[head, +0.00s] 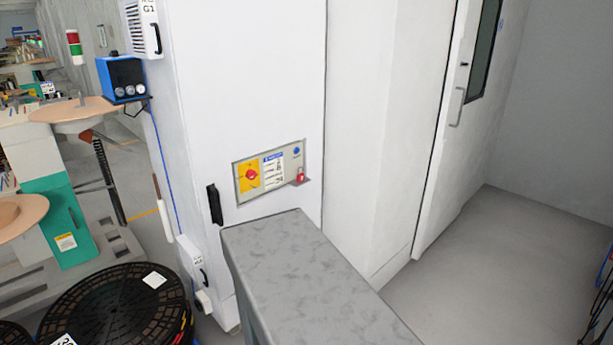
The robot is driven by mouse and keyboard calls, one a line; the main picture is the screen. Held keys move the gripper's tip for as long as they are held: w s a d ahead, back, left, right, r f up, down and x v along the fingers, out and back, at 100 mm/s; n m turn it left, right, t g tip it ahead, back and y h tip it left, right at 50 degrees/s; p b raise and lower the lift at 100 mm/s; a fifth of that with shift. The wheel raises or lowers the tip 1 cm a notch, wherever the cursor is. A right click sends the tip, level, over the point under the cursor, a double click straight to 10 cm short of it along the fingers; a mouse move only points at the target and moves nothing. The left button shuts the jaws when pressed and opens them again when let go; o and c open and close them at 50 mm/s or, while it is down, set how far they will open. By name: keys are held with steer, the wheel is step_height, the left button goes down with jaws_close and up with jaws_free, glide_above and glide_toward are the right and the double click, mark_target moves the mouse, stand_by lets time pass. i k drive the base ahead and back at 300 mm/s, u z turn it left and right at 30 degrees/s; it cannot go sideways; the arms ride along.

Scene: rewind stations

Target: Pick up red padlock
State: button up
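The red padlock (300,175) is small and sits at the lower right corner of a recessed panel (285,193) on the white cabinet. It appears to rest on or hang at a small ledge there; I cannot tell which. A red rotary switch (251,174) on a yellow plate is to its left in the same panel. A white label with a blue header and a blue button lie between and above them. My gripper is not in view.
A grey mottled block or counter (300,275) stands in front of the cabinet (250,80), below the panel. Black reels (110,310) are at the lower left. A door (450,120) with a handle is at the right, with clear grey floor (490,270) before it.

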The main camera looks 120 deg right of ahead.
mark_target(301, 178)
steer(key=z, duration=0.05)
steer(key=k, duration=2.45)
steer(key=z, duration=0.85)
steer(key=i, duration=1)
steer(key=u, duration=0.05)
